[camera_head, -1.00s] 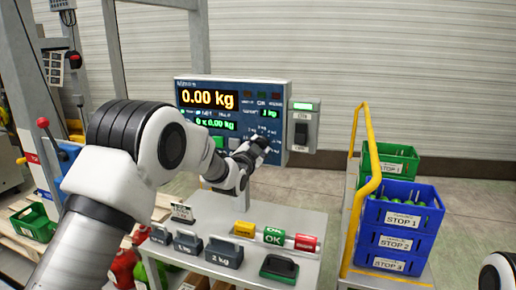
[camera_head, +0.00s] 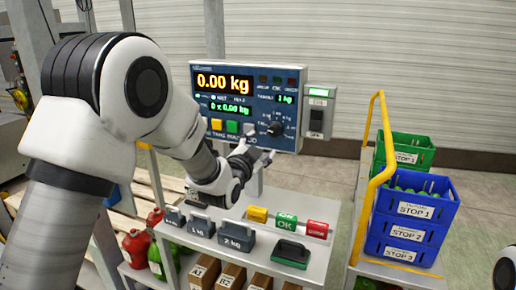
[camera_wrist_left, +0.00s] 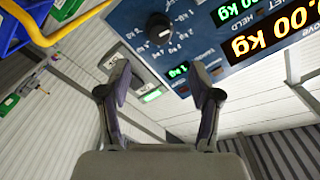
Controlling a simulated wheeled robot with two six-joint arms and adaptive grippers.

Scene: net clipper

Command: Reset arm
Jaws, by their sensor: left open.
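My left arm comes in from the left in the head view and reaches across the front of a blue scale panel (camera_head: 250,105). My left gripper (camera_head: 256,158) is just below the panel's knob, above the grey shelf. In the left wrist view the gripper (camera_wrist_left: 160,85) has its two fingers apart with nothing between them. The panel (camera_wrist_left: 190,40) shows upside down beyond the fingers, with its black knob (camera_wrist_left: 158,28). The display reads 0.00 kg. My right gripper is not in view; only a bit of my right arm shows at the lower right edge.
A cart with a yellow rail (camera_head: 375,180) and stacked blue crates (camera_head: 410,210) stands right. A grey switch box (camera_head: 318,112) is beside the panel.

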